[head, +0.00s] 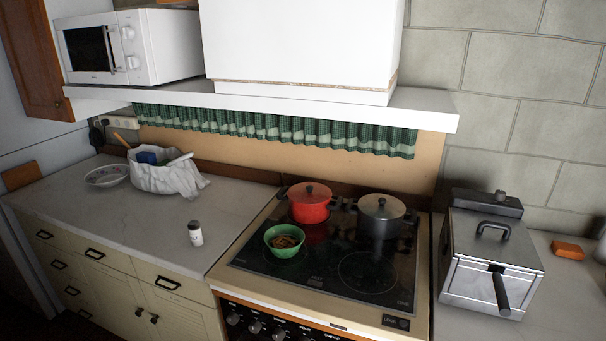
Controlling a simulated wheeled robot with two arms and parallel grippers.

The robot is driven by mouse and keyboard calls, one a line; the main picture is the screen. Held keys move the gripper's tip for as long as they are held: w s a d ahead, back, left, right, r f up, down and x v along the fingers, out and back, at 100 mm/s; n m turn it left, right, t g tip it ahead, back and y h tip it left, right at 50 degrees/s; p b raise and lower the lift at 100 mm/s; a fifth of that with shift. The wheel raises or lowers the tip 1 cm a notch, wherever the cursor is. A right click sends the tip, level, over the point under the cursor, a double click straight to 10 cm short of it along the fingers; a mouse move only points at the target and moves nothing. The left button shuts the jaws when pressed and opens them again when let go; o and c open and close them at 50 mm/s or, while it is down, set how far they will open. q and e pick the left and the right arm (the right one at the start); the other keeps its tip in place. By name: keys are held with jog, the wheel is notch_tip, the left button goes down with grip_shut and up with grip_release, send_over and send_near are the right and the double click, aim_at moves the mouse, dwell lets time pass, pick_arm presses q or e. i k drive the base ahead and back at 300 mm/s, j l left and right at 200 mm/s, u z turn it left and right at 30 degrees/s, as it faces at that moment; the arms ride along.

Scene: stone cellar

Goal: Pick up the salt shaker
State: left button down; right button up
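The salt shaker (196,234) is small and white with a dark grey top. It stands upright on the grey countertop (150,225), left of the stove and near the counter's front edge. Nothing touches it. Neither of my grippers shows in the head view.
The stove (260,257) holds a green bowl (285,250) with food, a red pot (309,204) and a grey pot (381,217). A white cloth bag (165,176) and a plate (106,176) lie behind the shaker. A metal fryer (489,262) stands right. A white shelf (430,107) overhangs the back.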

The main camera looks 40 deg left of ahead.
aim_at(194, 227)
jog(key=u, duration=1.8)
